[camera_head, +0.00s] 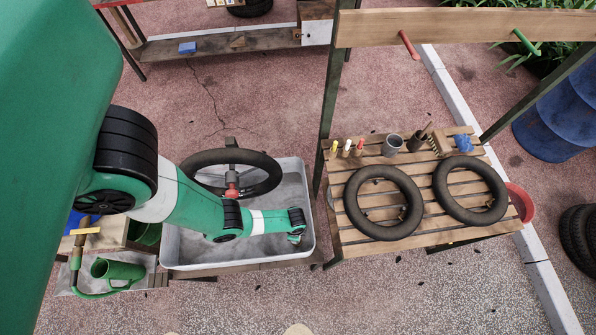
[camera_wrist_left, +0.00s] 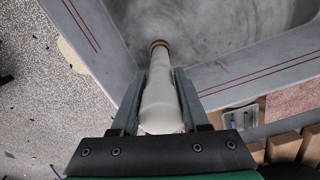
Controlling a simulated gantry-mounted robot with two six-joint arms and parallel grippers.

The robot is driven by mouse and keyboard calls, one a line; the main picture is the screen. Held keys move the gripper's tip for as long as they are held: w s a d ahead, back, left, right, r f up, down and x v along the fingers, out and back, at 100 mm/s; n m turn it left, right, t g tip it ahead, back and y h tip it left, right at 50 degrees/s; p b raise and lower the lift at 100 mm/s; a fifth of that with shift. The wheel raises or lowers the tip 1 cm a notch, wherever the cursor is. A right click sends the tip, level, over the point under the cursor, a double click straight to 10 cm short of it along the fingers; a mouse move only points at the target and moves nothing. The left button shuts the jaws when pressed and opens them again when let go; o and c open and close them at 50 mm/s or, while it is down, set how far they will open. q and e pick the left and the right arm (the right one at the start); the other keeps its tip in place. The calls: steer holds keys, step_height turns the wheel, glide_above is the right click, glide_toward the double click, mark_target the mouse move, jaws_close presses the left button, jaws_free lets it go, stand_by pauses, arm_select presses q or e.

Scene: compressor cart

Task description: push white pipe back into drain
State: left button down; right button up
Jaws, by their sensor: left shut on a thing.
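The white pipe (camera_wrist_left: 160,96) stands between the two fingers of my left gripper (camera_wrist_left: 159,75) in the left wrist view. The fingers are shut on it. Its far end meets a brass-coloured ring (camera_wrist_left: 159,44) at the floor of the grey tub (camera_wrist_left: 215,25). I cannot tell how deep the pipe sits in the ring. In the head view my left gripper (camera_head: 297,236) is over the near right corner of the tub (camera_head: 311,205), and the pipe is hidden there. My right gripper is not in view.
A black tyre on a wheel (camera_head: 265,188) stands in the tub behind my left arm. A slatted table (camera_head: 350,238) with two tyres (camera_head: 384,202) (camera_head: 470,190) and small tools is to the right. A green watering can (camera_head: 117,270) is at the left.

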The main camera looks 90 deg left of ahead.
arm_select(q)
steer(key=shift+f+b, duration=1)
steer(key=shift+f, duration=0.1)
steer(key=shift+c, duration=1.6)
jaws_free()
step_height(320, 180, up, 12)
steer(key=p, duration=1.1)
steer(key=shift+f, duration=0.15)
